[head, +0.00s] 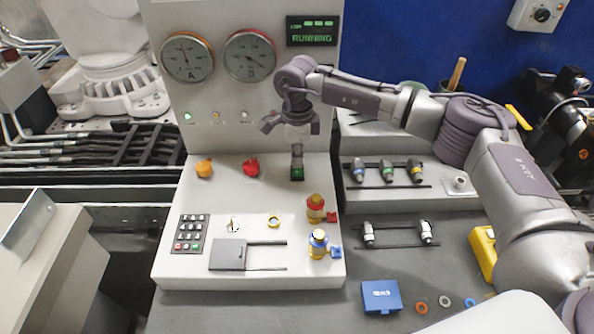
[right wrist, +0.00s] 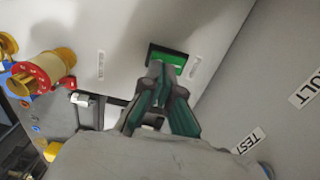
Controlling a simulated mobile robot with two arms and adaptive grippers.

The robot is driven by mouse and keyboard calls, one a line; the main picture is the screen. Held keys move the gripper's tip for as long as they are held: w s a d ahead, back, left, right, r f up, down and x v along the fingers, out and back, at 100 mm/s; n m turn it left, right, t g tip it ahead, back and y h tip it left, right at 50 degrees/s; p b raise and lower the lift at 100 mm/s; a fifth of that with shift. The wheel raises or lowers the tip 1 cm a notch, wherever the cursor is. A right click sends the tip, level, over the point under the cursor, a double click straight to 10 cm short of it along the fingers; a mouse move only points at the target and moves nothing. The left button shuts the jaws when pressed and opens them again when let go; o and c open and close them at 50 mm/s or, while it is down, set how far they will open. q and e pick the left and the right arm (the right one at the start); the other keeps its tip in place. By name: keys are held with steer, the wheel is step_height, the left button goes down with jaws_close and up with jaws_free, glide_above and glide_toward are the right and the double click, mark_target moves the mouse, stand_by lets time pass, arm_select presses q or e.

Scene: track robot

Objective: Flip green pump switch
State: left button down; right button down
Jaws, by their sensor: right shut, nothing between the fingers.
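The green pump switch (head: 297,174) is at the right of the upper row on the sloped white panel. It shows as a green face in a dark frame in the right wrist view (right wrist: 168,59). My right gripper (head: 297,150) is shut and empty, pointing down with its fingertips right over the switch. In the right wrist view the closed fingers (right wrist: 160,88) cover the lower edge of the green face. I cannot tell whether they touch it or which way the switch is set. My left gripper is not in view.
Yellow (head: 204,168) and red (head: 251,167) knobs are left of the switch. Below are red (head: 315,207) and blue (head: 318,243) valves and a keypad (head: 191,233). The display (head: 311,31) reads RUNNING. A connector rack (head: 388,197) stands close on the right.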

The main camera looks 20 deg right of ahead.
mark_target(297, 172)
steer(key=shift+f+b, duration=1)
steer(key=shift+f, duration=0.35)
stand_by(0.4)
steer(key=shift+r+p, duration=1.75)
steer(key=shift+r, duration=1.8)
steer(key=shift+f, duration=0.1)
